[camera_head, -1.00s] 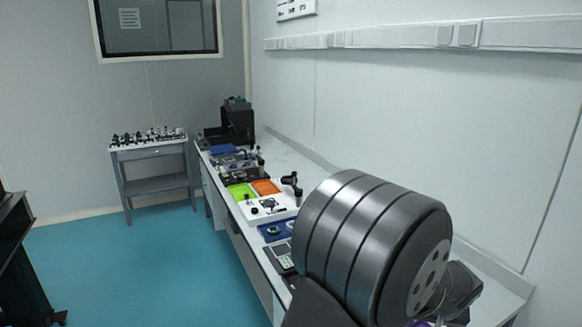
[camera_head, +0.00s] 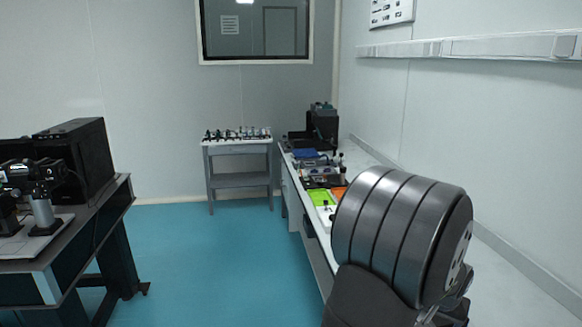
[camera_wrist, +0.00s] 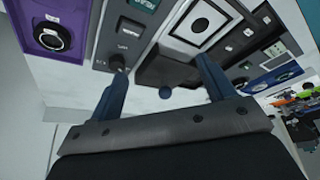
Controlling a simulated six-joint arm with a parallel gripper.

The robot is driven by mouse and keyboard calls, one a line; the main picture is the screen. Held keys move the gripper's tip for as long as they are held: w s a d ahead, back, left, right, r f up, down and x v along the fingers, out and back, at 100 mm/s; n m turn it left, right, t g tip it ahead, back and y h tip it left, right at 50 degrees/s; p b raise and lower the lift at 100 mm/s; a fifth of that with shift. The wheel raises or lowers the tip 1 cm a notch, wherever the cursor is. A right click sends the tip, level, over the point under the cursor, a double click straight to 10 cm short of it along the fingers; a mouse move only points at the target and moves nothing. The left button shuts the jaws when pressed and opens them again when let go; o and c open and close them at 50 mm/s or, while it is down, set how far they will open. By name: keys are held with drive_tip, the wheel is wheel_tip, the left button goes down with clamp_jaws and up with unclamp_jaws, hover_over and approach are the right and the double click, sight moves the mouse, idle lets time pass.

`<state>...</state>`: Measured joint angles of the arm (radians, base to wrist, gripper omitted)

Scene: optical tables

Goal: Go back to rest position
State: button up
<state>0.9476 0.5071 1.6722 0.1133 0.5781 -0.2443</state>
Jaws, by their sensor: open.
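My gripper (camera_wrist: 162,90) shows in the wrist view with its two blue-grey fingers spread apart and nothing between them. Beyond the fingers is the light bench surface with several devices on it. In the head view my arm's large dark cylindrical joint fills the lower right and hides the near part of the bench (camera_head: 510,285). The gripper's fingers cannot be made out in the head view.
In the wrist view, a purple module (camera_wrist: 52,32) and a dark box (camera_wrist: 165,68) lie beyond the fingers. The head view shows a green tray (camera_head: 321,197), a small grey table (camera_head: 238,150) at the back, and a dark table (camera_head: 85,235) at left. The blue floor between them is clear.

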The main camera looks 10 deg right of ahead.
drive_tip(key=shift+w+a+f, duration=0.2)
drive_tip(key=shift+w+f, duration=0.3)
drive_tip(key=shift+w, duration=0.3)
drive_tip(key=shift+w+a+f, duration=0.2)
drive_tip(key=shift+w+f, duration=0.3)
drive_tip(key=shift+w, duration=0.3)
drive_tip(key=shift+o, duration=0.5)
drive_tip(key=o, duration=0.5)
drive_tip(key=shift+c, duration=0.2)
drive_tip(key=w+d+r+m+g+y, duration=0.3)
drive_tip(key=w+d+r+m, duration=0.2)
drive_tip(key=d+r+m, duration=0.55)
drive_tip(key=shift+n, duration=0.75)
drive_tip(key=f, duration=0.7)
drive_tip(key=shift+w+d, duration=0.15)
drive_tip(key=shift+d, duration=0.2)
